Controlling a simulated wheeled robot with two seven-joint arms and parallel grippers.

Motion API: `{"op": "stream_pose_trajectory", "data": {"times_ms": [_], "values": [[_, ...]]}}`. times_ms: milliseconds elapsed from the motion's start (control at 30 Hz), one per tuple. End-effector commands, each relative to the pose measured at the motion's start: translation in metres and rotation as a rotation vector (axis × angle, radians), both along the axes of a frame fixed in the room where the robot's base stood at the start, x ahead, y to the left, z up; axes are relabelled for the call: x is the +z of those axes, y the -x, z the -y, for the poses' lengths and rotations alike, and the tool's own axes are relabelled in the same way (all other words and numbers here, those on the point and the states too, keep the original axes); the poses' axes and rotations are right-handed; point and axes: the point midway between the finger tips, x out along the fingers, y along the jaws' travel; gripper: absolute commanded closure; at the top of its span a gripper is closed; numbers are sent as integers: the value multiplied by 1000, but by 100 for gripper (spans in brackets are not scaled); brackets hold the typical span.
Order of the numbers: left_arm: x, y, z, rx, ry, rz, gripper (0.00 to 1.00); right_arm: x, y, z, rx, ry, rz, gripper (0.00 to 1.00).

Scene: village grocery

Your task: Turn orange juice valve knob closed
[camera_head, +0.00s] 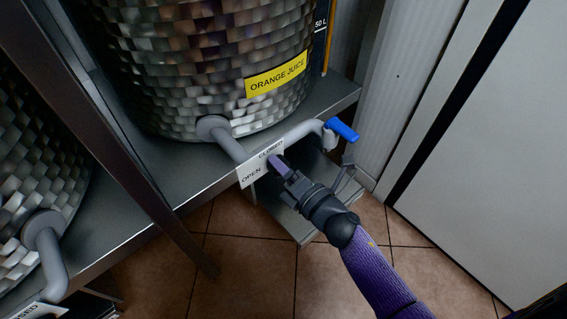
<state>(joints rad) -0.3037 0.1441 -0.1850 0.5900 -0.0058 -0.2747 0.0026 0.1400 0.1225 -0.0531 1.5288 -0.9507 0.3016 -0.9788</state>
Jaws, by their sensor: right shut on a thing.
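The orange juice tank (205,70) is a hammered metal drum with a yellow "ORANGE JUICE" label (277,75). A grey pipe (226,145) runs from its lower front to a white plate (250,174) marked "OPEN" at its lower left and "CLOSED" at its upper right. My right gripper (279,166) is at the plate, just below the word "CLOSED", shut on the valve knob. The gripper hides the knob, so its exact angle cannot be read. My left gripper is not in view.
Beyond the plate, the pipe ends in a spout with a blue handle (341,130). A metal shelf (184,178) carries the tank, with a small tray (306,230) below the spout. A second tank (25,150) stands left, behind a dark post (120,150). A white panel (480,150) stands right.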

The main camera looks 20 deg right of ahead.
Motion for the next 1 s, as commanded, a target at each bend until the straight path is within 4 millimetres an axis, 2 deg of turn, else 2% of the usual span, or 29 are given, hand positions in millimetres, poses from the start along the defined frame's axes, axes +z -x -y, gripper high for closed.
{"op": "stream_pose_trajectory", "data": {"times_ms": [600, 1000], "values": [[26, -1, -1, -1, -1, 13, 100, 0, 0, 1, -2, -539, -197, 98], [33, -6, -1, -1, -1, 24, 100, -2, 0, 1, -2, -786, -288, 98]]}}
